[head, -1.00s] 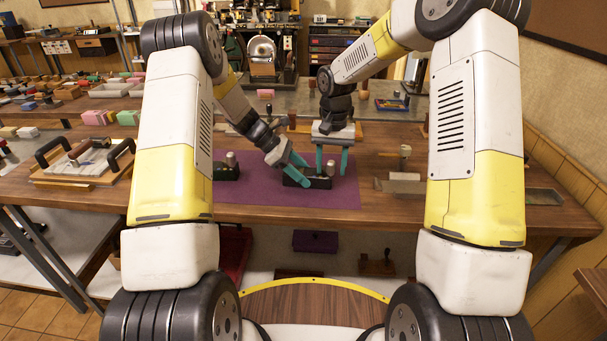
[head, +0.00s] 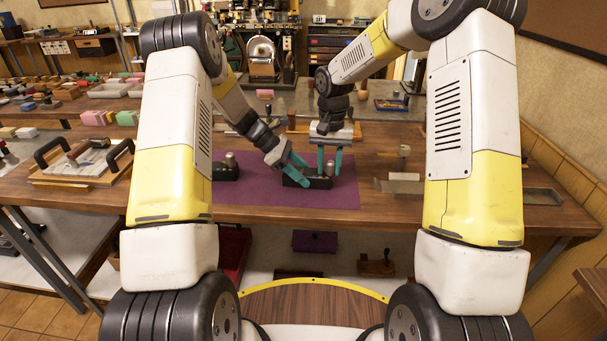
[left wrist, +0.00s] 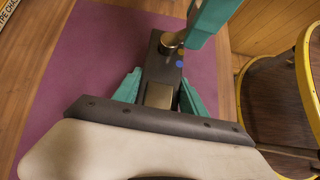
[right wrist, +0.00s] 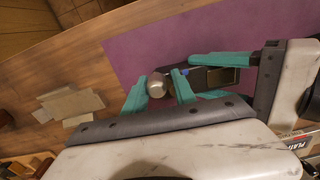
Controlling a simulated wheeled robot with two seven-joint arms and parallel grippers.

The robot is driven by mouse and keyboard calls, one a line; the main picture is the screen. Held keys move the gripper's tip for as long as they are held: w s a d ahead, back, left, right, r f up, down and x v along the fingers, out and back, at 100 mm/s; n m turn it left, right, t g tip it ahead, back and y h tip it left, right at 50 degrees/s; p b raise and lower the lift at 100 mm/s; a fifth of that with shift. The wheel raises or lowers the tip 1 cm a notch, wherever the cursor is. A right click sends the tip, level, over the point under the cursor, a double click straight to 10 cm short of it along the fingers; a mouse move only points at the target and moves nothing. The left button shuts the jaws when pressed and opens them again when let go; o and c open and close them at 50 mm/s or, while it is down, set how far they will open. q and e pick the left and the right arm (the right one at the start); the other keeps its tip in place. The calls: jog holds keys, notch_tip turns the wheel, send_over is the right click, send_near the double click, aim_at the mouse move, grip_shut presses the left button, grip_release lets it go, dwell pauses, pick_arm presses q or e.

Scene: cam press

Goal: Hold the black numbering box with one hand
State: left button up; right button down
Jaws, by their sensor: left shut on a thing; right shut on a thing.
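The black numbering box (head: 320,183) sits on the purple mat (head: 270,197) near the middle of the bench. My left gripper (head: 298,173) is shut on its body; its two green fingers lie along both sides of the box in the left wrist view (left wrist: 155,92). A round silver knob (right wrist: 157,86) stands on one end of the box. My right gripper (head: 329,164) comes from above and is shut on this knob, with one finger on each side. In the head view the fingers mostly hide the knob.
Another dark box with a silver knob (head: 229,163) stands on the mat to the left, partly behind my left arm. A wooden tray with black handles (head: 80,162) is at the bench's left. Pale flat pieces (right wrist: 70,105) lie right of the mat.

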jog(key=shift+w+d, duration=0.1)
jog(key=shift+d, duration=0.15)
dwell(0.7)
jog(key=c, duration=0.9)
grip_release()
jog(key=shift+c, duration=0.2)
jog(key=shift+o, duration=0.4)
jog(key=shift+a, duration=0.15)
jog(key=shift+a+r, duration=0.1)
jog(key=shift+r, duration=2.9)
jog(key=shift+r, duration=0.1)
jog(key=shift+r, duration=2.4)
jog(key=shift+r, duration=0.1)
